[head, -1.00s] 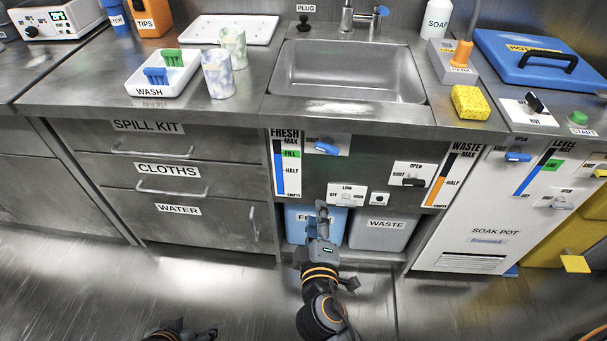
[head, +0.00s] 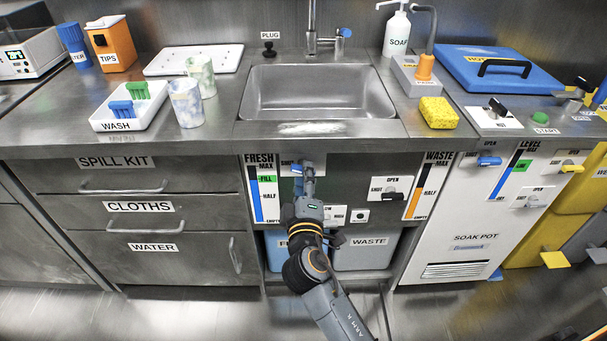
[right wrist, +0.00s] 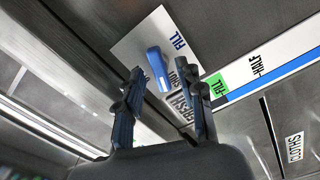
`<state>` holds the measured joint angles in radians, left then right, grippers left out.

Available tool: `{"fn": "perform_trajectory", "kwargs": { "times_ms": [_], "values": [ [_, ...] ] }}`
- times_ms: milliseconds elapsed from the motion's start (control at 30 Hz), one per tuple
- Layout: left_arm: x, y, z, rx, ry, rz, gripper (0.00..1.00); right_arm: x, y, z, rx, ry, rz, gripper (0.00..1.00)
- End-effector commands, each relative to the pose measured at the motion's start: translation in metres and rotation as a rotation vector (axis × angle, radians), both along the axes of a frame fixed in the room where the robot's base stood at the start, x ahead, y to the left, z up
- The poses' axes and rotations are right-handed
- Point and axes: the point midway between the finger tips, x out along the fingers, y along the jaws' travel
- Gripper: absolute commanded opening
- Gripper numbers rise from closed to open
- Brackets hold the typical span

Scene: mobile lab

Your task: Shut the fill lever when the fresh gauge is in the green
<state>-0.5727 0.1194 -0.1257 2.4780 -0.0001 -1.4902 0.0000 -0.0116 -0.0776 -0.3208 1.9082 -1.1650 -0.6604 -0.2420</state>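The fill lever has a blue handle (right wrist: 159,68) on a white plate (right wrist: 137,47) marked FILL in the right wrist view. In the head view my right gripper (head: 305,166) covers most of that plate (head: 288,170), under the counter. In the right wrist view the right gripper (right wrist: 168,85) is open, its fingers apart with the handle showing between and beyond them; I cannot tell whether they touch it. The fresh gauge (head: 262,190) is left of the lever. Its blue column (right wrist: 270,80) reaches about the edge of the green FILL mark (right wrist: 217,85). My left gripper is out of view.
The sink (head: 318,92) is above the panel, and the counter edge overhangs it. A waste lever (head: 391,188) and the waste gauge (head: 428,186) are to the right. Below stand a blue tank (head: 275,250) and a grey waste tank (head: 362,252).

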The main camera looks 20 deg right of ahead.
Motion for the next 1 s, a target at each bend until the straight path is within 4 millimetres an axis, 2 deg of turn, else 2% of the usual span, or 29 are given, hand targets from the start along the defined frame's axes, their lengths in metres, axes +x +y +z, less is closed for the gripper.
{"fn": "perform_trajectory", "kwargs": {
  "times_ms": [200,467,600,667,867,1000],
  "values": [
    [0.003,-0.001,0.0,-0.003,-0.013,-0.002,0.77,0.014,-0.004,0.0,0.0,0.0,0.0,0.38],
    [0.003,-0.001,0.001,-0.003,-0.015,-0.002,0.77,0.014,-0.004,0.0,0.0,0.0,0.0,0.38],
    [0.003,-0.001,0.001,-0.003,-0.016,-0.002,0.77,0.014,-0.004,0.0,0.0,0.0,0.0,0.09],
    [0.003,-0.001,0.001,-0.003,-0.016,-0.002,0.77,0.014,-0.004,0.0,0.0,0.0,0.0,0.0],
    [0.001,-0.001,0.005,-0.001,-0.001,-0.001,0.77,0.014,-0.004,0.002,-0.03,0.011,0.001,0.0],
    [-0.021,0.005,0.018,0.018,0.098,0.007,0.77,0.014,-0.004,0.006,-0.192,0.059,0.0,0.0]
  ]
}}
